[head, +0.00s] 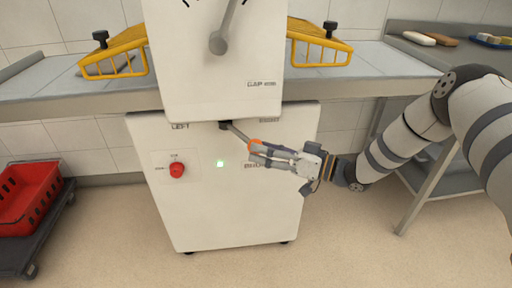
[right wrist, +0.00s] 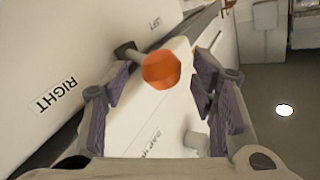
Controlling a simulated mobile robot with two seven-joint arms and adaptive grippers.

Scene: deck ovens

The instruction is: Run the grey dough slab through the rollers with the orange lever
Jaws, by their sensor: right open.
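The white sheeter has a lever with an orange knob (head: 254,143) below its upper housing, between the LEFT and RIGHT labels. My right gripper (head: 258,155) is at the knob, coming from the right. In the right wrist view the orange knob (right wrist: 162,70) lies between the two spread fingers of my right gripper (right wrist: 160,85), with a gap on both sides. A greyish flat shape (head: 122,66), possibly the dough slab, shows partly through the left yellow guard. The rollers are hidden behind the housing. My left gripper is not in view.
Yellow guards (head: 128,40) flank the housing. A grey gap handle (head: 218,42) sticks out above the lever. A red crate (head: 28,195) stands left; a steel table is right.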

